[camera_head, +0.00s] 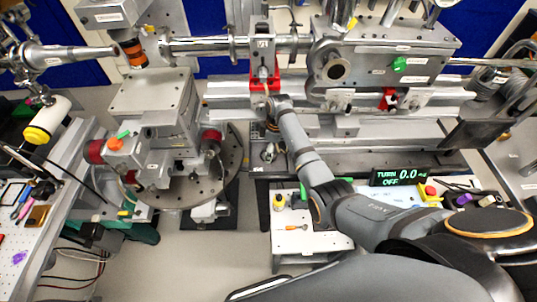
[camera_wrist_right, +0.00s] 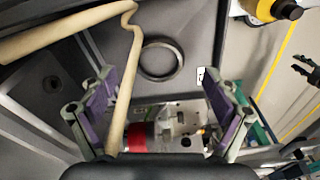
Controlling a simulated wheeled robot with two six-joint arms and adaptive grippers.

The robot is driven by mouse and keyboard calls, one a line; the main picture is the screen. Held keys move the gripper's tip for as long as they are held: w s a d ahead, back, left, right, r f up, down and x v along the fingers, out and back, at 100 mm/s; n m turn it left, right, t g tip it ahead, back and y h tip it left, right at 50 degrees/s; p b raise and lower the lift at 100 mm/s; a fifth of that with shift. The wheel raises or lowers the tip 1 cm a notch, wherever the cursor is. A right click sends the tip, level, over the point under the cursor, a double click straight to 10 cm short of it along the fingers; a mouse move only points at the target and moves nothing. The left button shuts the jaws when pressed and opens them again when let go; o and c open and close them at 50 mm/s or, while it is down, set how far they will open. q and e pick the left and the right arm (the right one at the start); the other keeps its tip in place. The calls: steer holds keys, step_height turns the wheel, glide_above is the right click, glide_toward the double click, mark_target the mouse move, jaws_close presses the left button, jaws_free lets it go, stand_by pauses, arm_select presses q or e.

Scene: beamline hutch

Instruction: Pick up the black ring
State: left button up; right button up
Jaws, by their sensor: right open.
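A dark grey ring (camera_wrist_right: 162,79) shows in the right wrist view, above the middle, on or against a dark grey surface (camera_wrist_right: 195,45). I take it for the black ring, but cannot tell whether it is loose or part of that surface. My right gripper (camera_wrist_right: 158,88) is open with nothing between its purple-padded fingers; the ring appears beyond the gap between the fingertips. In the head view my right arm reaches in from the lower right to the red bracket (camera_head: 264,82); its gripper is not clearly visible there. My left gripper is not in view.
A tan hose (camera_wrist_right: 60,38) crosses the wrist view close to the left finger. A red and black knob (camera_wrist_right: 137,137) sits between the fingers' bases.

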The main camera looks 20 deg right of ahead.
steer(key=shift+w+a+f, duration=0.1)
steer(key=shift+f, duration=0.65)
steer(key=shift+w+f, duration=0.1)
steer(key=shift+f, duration=0.4)
steer(key=c, duration=0.3)
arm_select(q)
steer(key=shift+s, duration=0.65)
arm_select(e)
steer(key=c, duration=0.7)
steer(key=shift+r, duration=0.1)
